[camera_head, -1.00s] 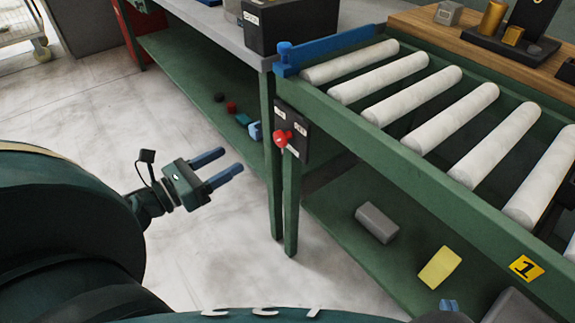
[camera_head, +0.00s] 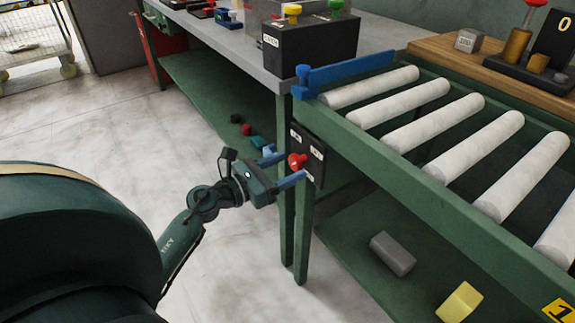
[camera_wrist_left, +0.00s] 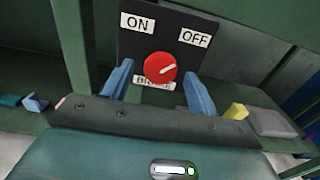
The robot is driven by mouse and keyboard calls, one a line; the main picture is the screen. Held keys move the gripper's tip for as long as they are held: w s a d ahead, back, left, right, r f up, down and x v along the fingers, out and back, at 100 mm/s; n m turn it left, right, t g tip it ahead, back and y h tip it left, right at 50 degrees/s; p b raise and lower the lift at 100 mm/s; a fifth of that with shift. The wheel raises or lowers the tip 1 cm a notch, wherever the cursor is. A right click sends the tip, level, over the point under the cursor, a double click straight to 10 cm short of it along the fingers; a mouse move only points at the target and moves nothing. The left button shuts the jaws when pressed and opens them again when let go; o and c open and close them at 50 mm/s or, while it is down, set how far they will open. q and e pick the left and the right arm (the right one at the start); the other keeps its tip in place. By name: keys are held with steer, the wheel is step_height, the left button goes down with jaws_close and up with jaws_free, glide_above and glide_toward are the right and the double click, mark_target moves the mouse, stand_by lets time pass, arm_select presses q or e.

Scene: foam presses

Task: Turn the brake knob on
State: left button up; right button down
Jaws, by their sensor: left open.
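The red brake knob (camera_head: 297,161) is on a black panel (camera_head: 318,152) fixed to the green conveyor frame near its leg. In the left wrist view the knob (camera_wrist_left: 160,68) sits below the labels ON at upper left and OFF at upper right. Its white mark points up and to the right, toward OFF. My left gripper (camera_head: 284,166) is open in front of the panel. In the wrist view its blue fingers stand one on each side of the knob, with gaps visible. The lower BRAKE label is partly hidden by the knob. My right gripper is not in view.
The green conveyor frame (camera_head: 400,170) carries white rollers, with a blue bar (camera_head: 345,72) at its end. A grey workbench with a black box (camera_head: 300,42) stands behind. A grey block (camera_head: 393,254) and a yellow block (camera_head: 459,302) lie on the lower shelf.

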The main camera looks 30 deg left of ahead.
arm_select(q)
steer(key=shift+w+d, duration=0.15)
steer(key=shift+w, duration=0.25)
steer(key=c, duration=1)
